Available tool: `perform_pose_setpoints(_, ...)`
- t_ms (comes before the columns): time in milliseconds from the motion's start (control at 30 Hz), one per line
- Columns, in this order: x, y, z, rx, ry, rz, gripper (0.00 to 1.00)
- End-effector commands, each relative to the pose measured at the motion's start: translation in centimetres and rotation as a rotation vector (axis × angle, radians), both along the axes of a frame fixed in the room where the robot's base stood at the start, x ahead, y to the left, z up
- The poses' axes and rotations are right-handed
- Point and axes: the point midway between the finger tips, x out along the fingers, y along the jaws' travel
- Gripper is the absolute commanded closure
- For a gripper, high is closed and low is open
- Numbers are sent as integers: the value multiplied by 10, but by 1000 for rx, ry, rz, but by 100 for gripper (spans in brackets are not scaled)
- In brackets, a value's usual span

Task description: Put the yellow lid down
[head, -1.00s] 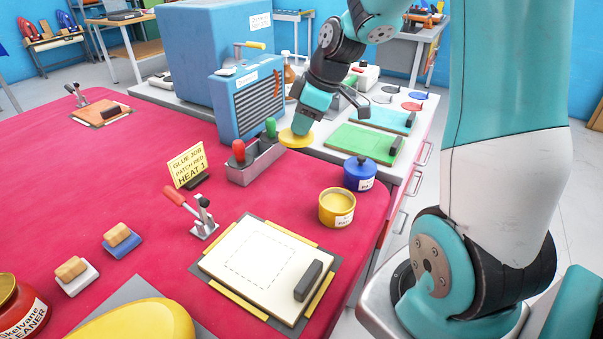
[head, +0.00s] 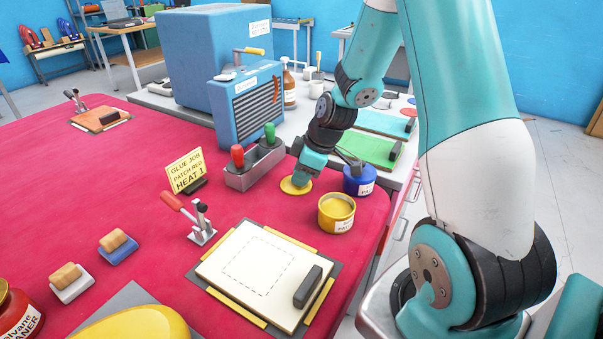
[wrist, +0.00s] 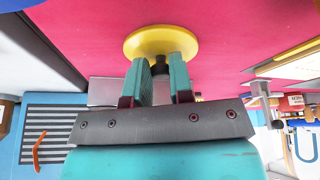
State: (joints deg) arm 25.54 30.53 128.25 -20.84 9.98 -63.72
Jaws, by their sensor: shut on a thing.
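The yellow lid (head: 296,186) is a round disc at or just above the red table top, left of the open yellow tin (head: 336,213). My gripper (head: 302,176) is above the lid and shut on its dark knob. In the wrist view, the lid (wrist: 161,42) sits flat beyond the fingertips of my gripper (wrist: 163,68), with the knob between them. I cannot tell for certain whether the lid touches the table. The yellow tin stands upright with its yellow contents showing.
A blue lidded tin (head: 358,180) stands close to the right of my gripper. A grey holder (head: 254,169) with red and green handles is to the left. A cream board (head: 262,272) lies in front. Bare red cloth surrounds the lid's left and front.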

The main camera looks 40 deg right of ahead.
Motion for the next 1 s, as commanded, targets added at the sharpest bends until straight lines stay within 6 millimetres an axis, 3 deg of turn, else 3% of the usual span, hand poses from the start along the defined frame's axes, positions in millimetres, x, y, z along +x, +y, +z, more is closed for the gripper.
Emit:
perform_pose_setpoints(67,0,0,-2,0,0,0,100)
perform_pose_setpoints(100,0,0,-2,0,0,0,74)
perform_pose_setpoints(200,0,0,-1,0,0,0,53)
perform_pose_setpoints(567,-1,-1,5,-1,-3,-1,53)
perform_pose_setpoints(1000,-27,-23,86,-2,-4,-3,53)
